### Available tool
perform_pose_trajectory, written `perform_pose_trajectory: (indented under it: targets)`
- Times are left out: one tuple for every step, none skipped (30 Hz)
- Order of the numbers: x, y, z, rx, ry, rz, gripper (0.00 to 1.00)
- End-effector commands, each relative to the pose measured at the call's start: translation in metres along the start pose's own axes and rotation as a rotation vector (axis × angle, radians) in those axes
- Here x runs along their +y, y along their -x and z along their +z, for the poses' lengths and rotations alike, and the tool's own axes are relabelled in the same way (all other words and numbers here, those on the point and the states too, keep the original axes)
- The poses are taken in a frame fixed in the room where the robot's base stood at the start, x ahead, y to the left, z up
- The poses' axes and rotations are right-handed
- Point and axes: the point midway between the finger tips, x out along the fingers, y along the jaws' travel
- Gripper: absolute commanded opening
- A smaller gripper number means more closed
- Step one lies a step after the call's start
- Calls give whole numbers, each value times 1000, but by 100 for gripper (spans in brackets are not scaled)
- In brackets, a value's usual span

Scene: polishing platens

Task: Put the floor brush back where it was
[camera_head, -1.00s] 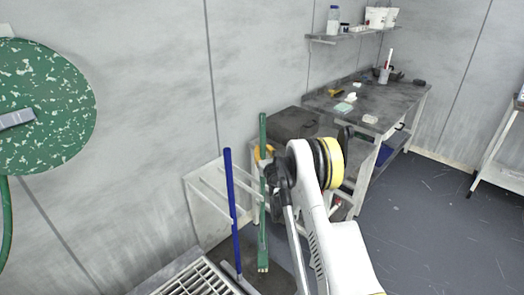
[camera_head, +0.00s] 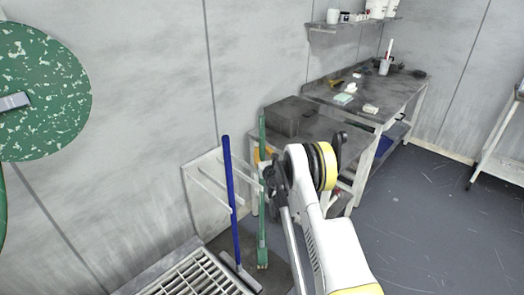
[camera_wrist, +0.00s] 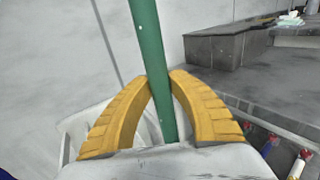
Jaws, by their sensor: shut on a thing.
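The floor brush appears to be the green-handled one (camera_head: 262,215), standing nearly upright with its green head low by the floor. My gripper (camera_head: 264,160) is at its upper handle. In the wrist view, the yellow fingers of my gripper (camera_wrist: 160,82) close around the green handle (camera_wrist: 148,40). A white wall rack (camera_head: 203,190) with prongs is just left of the green brush. A blue-handled tool (camera_head: 230,190) stands at the rack, its head on the floor. I cannot tell whether the green handle touches a prong.
A floor grate (camera_head: 195,275) lies in front of the rack. A grey box (camera_head: 292,117) sits on a bench right behind the brush, and a worktable (camera_head: 365,98) stands farther back.

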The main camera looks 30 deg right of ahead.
Motion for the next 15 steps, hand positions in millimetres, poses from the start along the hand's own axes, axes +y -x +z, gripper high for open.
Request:
perform_pose_trajectory:
  targets:
    - [0,0,1,0,0,0,0]
    - [0,0,1,0,0,0,0]
    - [0,0,1,0,0,0,0]
    - [0,0,1,0,0,0,0]
    - [0,0,1,0,0,0,0]
    - [0,0,1,0,0,0,0]
    - [0,0,0,0,0,0,0]
    - [0,0,0,0,0,0,0]
    - [0,0,0,0,0,0,0]
    - [0,0,0,0,0,0,0]
    - [0,0,-1,0,0,0,0]
    - [0,0,-2,0,0,0,0]
    - [0,0,-2,0,0,0,0]
    - [0,0,-3,0,0,0,0]
    - [0,0,-3,0,0,0,0]
